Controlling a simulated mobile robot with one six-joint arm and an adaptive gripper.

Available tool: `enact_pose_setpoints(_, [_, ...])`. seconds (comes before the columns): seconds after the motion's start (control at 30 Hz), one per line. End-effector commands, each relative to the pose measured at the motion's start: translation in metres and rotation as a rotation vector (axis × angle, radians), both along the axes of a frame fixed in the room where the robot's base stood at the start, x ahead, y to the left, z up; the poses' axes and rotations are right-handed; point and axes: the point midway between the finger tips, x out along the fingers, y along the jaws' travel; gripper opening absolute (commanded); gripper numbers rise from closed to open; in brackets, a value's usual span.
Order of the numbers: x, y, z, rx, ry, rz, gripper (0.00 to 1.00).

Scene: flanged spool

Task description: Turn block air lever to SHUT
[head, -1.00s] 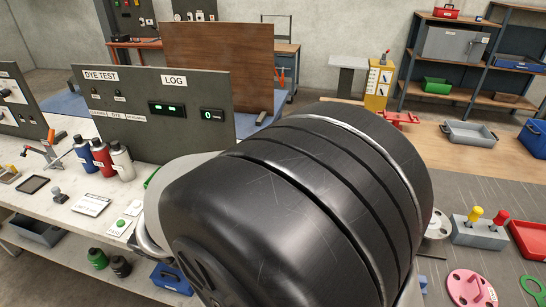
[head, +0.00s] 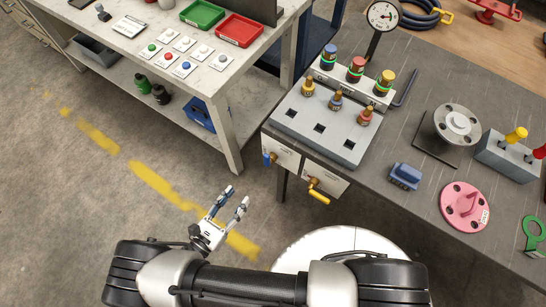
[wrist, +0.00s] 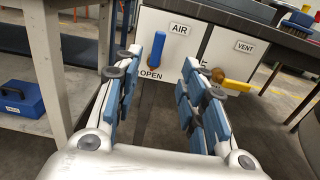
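In the head view the blue lever (head: 267,159) is small beside brass. The VENT panel to its right has a yellow lever (wrist: 236,86) on a brass hub, also in the head view (head: 318,195). My gripper (head: 236,197) is open and empty, left of and apart from the panels. In the wrist view my fingers (wrist: 162,62) frame the blue lever from a distance.
The grey block (head: 325,128) has several coloured fittings on top and a gauge (head: 383,15) behind. A white-topped bench (head: 215,85) stands left, its leg near my gripper in the wrist view. A blue clamp (head: 404,176) and pink flange (head: 464,206) lie right.

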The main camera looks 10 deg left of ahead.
Motion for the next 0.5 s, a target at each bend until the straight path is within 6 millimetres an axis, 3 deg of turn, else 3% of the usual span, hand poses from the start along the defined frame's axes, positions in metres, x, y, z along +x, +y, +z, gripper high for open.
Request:
enact_pose_setpoints(0.17, [0.018, -0.008, 0.000, -0.004, -0.001, -0.003, 0.38])
enact_pose_setpoints(0.5, [0.085, -0.038, -0.001, -0.002, 0.001, -0.009, 0.38])
